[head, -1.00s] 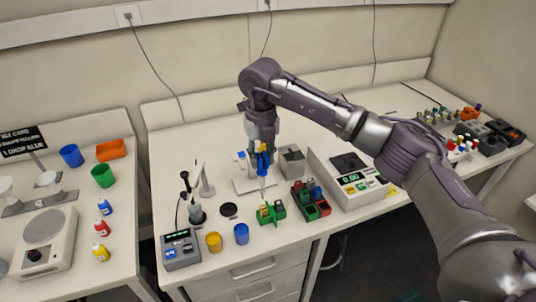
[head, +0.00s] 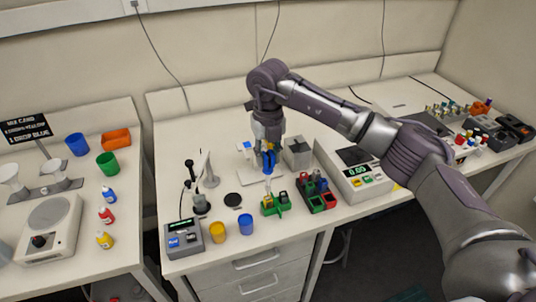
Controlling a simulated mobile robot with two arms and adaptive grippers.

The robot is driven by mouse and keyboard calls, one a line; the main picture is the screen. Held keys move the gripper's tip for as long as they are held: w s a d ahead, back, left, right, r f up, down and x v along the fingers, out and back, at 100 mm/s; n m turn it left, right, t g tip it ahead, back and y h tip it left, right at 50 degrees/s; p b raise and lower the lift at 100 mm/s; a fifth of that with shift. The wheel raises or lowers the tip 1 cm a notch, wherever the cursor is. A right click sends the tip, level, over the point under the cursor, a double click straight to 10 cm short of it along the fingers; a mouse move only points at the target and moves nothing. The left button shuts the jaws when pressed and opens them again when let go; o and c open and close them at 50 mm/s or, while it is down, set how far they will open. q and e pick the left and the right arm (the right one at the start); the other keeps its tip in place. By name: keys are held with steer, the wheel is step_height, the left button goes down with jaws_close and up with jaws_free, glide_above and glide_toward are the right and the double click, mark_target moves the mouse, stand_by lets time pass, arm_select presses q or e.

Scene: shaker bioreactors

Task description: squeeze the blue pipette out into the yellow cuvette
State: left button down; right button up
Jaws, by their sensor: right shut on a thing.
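My right gripper (head: 268,143) points down over the middle table and is shut on the blue pipette (head: 268,161). The pipette hangs upright, tip down, above the small green rack (head: 274,209). Its tip appears close over the rack's left part; whether it is inside a cuvette cannot be told. A small yellowish cuvette (head: 268,203) shows in that rack, partly hidden and too small to make out clearly. My left gripper is out of view.
Yellow (head: 218,232) and blue (head: 246,224) cups and a device with a display (head: 183,240) stand in front left. A dark disc (head: 232,200) lies left.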

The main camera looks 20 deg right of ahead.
steer(key=shift+f+b, duration=0.55)
steer(key=shift+f, duration=0.05)
steer(key=shift+c, duration=0.3)
jaws_close()
stand_by(0.6)
steer(key=shift+r, duration=0.15)
steer(key=shift+r+p, duration=1)
steer(key=shift+r, duration=0.85)
